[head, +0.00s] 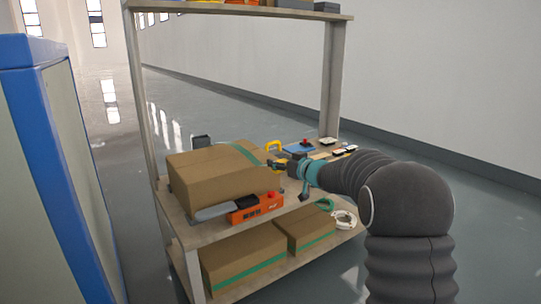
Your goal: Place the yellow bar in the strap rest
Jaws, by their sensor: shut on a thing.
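My gripper (281,164) is over the middle shelf, at the right side of the large cardboard box. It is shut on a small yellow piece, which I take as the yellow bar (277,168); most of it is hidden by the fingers. A yellow curved piece (272,146) shows just behind the gripper, close to the box's right edge. I cannot tell whether it is separate from the held piece. The strap rest cannot be made out for certain at this size.
The large cardboard box (212,180) fills the left of the middle shelf. An orange device (256,208) with a red button lies at its front. A blue box (298,147) and small parts lie behind the gripper. Shelf posts (331,80) stand on both sides. A blue-edged cabinet (60,170) stands left.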

